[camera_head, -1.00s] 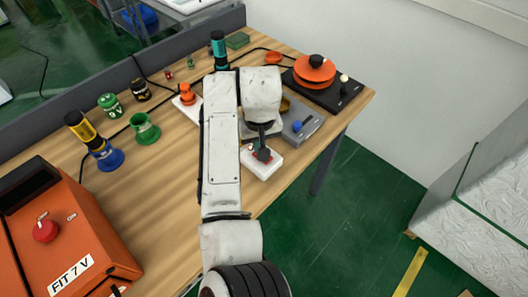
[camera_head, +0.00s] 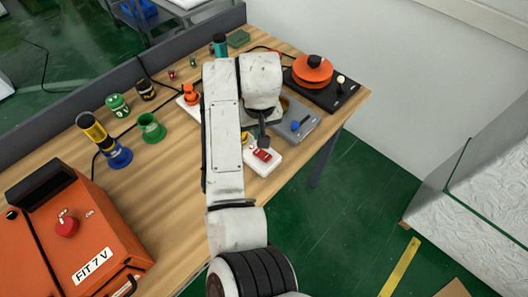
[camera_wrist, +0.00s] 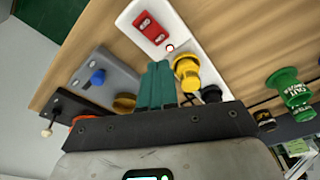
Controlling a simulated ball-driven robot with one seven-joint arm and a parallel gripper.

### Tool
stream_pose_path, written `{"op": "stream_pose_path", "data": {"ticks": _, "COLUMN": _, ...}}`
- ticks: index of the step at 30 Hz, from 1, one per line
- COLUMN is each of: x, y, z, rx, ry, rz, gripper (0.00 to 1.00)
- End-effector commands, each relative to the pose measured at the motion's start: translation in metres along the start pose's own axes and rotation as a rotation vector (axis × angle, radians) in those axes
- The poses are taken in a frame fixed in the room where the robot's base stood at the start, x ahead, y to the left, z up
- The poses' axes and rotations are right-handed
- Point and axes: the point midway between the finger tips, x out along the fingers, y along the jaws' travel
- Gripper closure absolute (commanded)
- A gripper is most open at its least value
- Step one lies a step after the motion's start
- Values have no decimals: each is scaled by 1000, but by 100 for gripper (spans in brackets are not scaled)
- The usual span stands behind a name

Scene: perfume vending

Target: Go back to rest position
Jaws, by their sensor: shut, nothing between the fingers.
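My gripper (camera_head: 264,143) is above the wooden table near its right front edge, just behind the red rocker switch (camera_head: 263,155) on a white box (camera_head: 268,167). In the wrist view, its teal fingers (camera_wrist: 158,70) are together with nothing between them. The red switch (camera_wrist: 151,26) and its white box (camera_wrist: 127,17) show beyond the fingertips. A yellow button (camera_wrist: 187,72) is right beside the fingers in that view. My arm hides part of the table's middle in the head view.
A grey box with a blue knob (camera_head: 296,125) and an orange round device (camera_head: 312,70) stand to the right. The orange FIT 7 V machine (camera_head: 110,235), blue-based yellow part (camera_head: 95,130) and green cup (camera_head: 151,128) are left. Open green floor (camera_head: 330,220) lies in front.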

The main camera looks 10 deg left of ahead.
Motion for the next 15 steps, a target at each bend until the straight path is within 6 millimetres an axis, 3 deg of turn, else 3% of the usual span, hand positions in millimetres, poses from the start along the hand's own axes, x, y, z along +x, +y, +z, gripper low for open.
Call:
{"op": "stream_pose_path", "data": {"ticks": 11, "x": 1, "y": 1, "z": 0, "rx": 1, "ry": 0, "rz": 1, "gripper": 100}}
{"op": "stream_pose_path", "data": {"ticks": 14, "x": 10, "y": 30, "z": 10, "rx": 35, "ry": 2, "rz": 29, "gripper": 100}}
{"op": "stream_pose_path", "data": {"ticks": 15, "x": 14, "y": 48, "z": 17, "rx": 55, "ry": 5, "rz": 48, "gripper": 100}}
